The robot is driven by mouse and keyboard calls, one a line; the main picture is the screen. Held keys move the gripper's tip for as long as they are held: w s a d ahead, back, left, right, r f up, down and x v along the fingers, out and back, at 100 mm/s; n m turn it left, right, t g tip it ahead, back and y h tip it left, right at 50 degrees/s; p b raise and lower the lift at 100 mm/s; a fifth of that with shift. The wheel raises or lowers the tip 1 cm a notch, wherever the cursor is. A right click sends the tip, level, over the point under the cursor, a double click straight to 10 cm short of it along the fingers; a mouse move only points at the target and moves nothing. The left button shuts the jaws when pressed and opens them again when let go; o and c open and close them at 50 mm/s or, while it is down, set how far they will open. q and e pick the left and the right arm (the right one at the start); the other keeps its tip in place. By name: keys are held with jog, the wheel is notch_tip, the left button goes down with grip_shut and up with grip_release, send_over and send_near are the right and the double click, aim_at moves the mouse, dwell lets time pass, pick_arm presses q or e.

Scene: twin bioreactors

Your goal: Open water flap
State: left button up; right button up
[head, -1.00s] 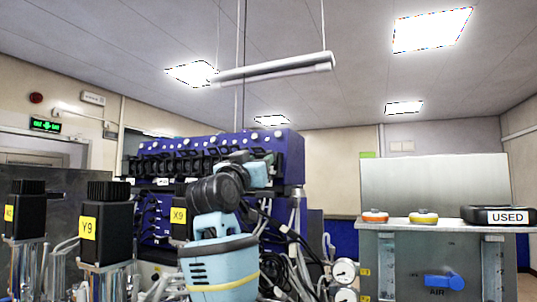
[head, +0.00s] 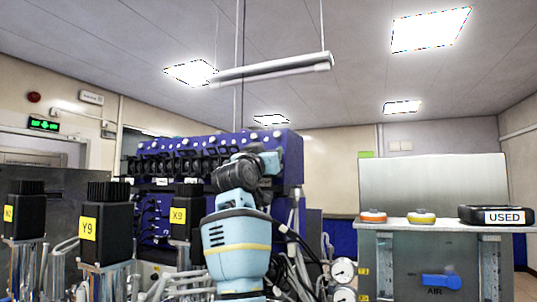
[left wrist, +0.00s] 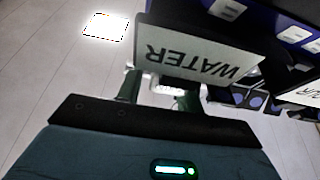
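The water flap (left wrist: 200,62) is a pale grey panel marked WATER in dark letters, upside down in the left wrist view. It is at the upper middle, just beyond my left gripper. My left gripper (left wrist: 160,92) has two dark green fingers, spread apart on either side of a small white part below the flap. The flap's lower edge covers the fingertips, so I cannot tell whether they touch it. In the head view my arm stands before the blue rack (head: 285,165), and its gripper cannot be made out. My right gripper is not in view.
Tall black-topped units marked Y9 (head: 106,222) and X9 (head: 182,215) stand left of my arm. Cables and gauges (head: 343,270) are at its right. A grey cabinet (head: 400,255) with a blue AIR handle (head: 442,281) stands further right.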

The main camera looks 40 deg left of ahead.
pick_arm(q)
jog(key=shift+c, duration=0.3)
jog(key=c, duration=0.6)
jog(key=shift+r, duration=0.1)
jog(key=g, duration=0.1)
jog(key=g+h, duration=0.1)
jog(key=g, duration=0.1)
jog(key=shift+r+g, duration=0.3)
jog(key=shift+r, duration=0.05)
jog(key=shift+r+g+h, duration=0.2)
jog(key=shift+g+h, duration=0.5)
jog(key=shift+g, duration=1.1)
jog(key=shift+w+r+g, duration=0.1)
jog(key=shift+g, duration=0.3)
